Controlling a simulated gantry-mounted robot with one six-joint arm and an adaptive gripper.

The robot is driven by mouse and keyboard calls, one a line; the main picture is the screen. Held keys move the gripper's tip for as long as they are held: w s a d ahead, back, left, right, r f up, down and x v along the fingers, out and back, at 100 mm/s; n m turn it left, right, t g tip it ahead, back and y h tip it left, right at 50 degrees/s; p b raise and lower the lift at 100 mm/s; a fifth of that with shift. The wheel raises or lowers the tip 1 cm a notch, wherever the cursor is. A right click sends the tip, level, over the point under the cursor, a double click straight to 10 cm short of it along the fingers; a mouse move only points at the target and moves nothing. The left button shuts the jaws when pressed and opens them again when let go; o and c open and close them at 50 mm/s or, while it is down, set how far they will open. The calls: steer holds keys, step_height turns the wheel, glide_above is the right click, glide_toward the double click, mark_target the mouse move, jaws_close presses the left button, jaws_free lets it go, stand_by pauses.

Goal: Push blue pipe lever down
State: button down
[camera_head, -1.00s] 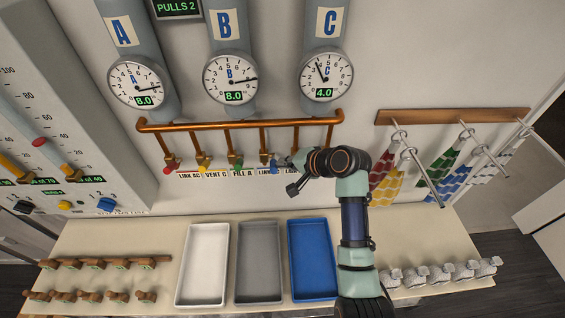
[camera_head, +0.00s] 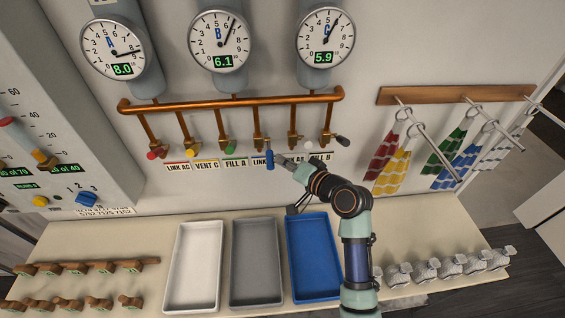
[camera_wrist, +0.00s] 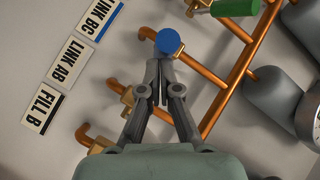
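The blue pipe lever (camera_head: 269,160) is on the fourth drop from the left of the copper manifold, above the "LINK BC" label. In the head view its blue handle looks upright, hanging below the valve. In the wrist view its round blue end (camera_wrist: 168,42) lies just beyond my fingertips. My gripper (camera_head: 281,160) is right beside the lever, on its right. In the wrist view my gripper (camera_wrist: 157,68) has its fingers together with nothing visible between them. Whether the tips touch the lever I cannot tell.
Red (camera_head: 155,155), yellow (camera_head: 193,152) and green (camera_head: 230,149) levers are to the left, a black one (camera_head: 342,140) to the right. White, grey and blue trays (camera_head: 313,258) sit on the bench below.

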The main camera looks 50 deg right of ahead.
steer(key=d+r+v, duration=0.1)
steer(key=d+v, duration=0.1)
steer(key=v, duration=1)
steer(key=shift+s+r, duration=0.3)
steer(key=shift+r, duration=0.05)
